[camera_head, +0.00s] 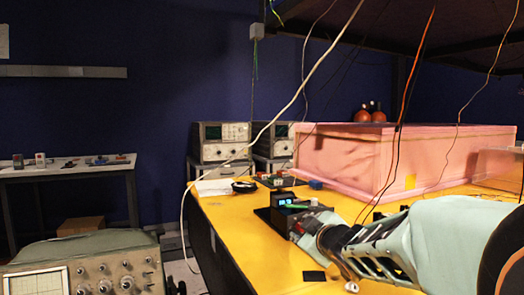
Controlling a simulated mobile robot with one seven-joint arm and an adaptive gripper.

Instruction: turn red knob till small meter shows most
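A small dark device (264,213) with a lit blue display (284,199) stands on the yellow table; the display is the only small meter-like readout I can make out, and its reading is too small to read. My gripper (300,222) is right beside this device, at its right side, and partly covers it. I cannot tell whether it touches the device. The fingers are too small and dark to show whether they are open or shut. I cannot make out a red knob; it may be hidden behind my gripper.
The yellow table (232,225) has free room in front of the device. A pink foam box (345,160) stands behind my arm. Several loose cables hang from above, and a white cable (270,122) crosses the view. Oscilloscopes (222,142) stand at the back; another instrument (118,275) is front left.

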